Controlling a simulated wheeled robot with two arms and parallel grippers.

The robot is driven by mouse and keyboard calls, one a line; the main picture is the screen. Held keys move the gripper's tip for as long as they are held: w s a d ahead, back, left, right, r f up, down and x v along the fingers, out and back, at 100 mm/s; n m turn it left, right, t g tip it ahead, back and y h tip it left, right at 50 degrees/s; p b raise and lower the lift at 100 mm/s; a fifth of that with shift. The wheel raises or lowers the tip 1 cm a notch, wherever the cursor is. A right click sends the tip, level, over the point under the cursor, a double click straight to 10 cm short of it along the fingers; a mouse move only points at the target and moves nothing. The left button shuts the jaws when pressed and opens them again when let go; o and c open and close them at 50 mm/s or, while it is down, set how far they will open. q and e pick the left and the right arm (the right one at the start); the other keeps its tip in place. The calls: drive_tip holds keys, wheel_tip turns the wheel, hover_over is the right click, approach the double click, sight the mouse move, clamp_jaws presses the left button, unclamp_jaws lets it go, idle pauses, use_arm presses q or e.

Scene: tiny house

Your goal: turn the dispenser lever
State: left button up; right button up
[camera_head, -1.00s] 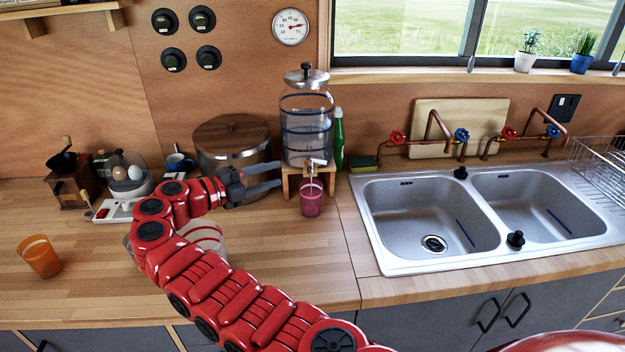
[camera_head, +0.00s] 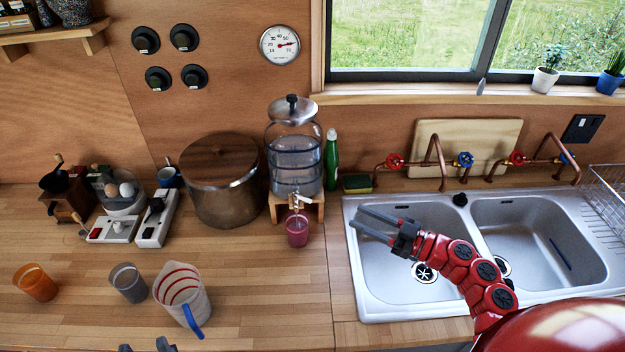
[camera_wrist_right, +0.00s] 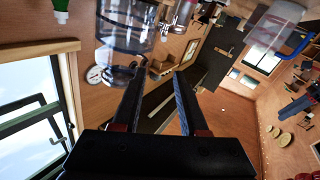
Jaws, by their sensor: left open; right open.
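The glass water dispenser (camera_head: 294,165) stands on a small wooden stand (camera_head: 283,209) against the back wall. Its tap and lever (camera_head: 301,202) are at the front, above a pink-purple cup (camera_head: 297,230). My right gripper (camera_head: 354,222) is open and empty over the left sink basin, to the right of the dispenser and apart from it. In the right wrist view the open fingers (camera_wrist_right: 158,75) point toward the dispenser (camera_wrist_right: 125,38), with the metal tap (camera_wrist_right: 178,14) near the top edge. Only the dark fingertips of my left gripper (camera_head: 146,346) show at the bottom edge, open.
A metal pot (camera_head: 222,192) with a wooden lid stands left of the dispenser. A green bottle (camera_head: 331,165) stands to its right. A measuring jug (camera_head: 184,296), a grey cup (camera_head: 129,284) and an orange cup (camera_head: 37,283) are on the counter. The counter before the purple cup is clear.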

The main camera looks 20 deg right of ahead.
drive_tip(key=f, duration=0.2)
drive_tip(key=p, duration=0.5)
approach(303, 198)
drive_tip(key=shift+h, duration=0.4)
drive_tip(key=x, duration=0.9)
drive_tip(key=shift+r, duration=0.1)
drive_tip(key=shift+w+a, duration=0.45)
drive_tip(key=shift+w, duration=0.05)
clamp_jaws()
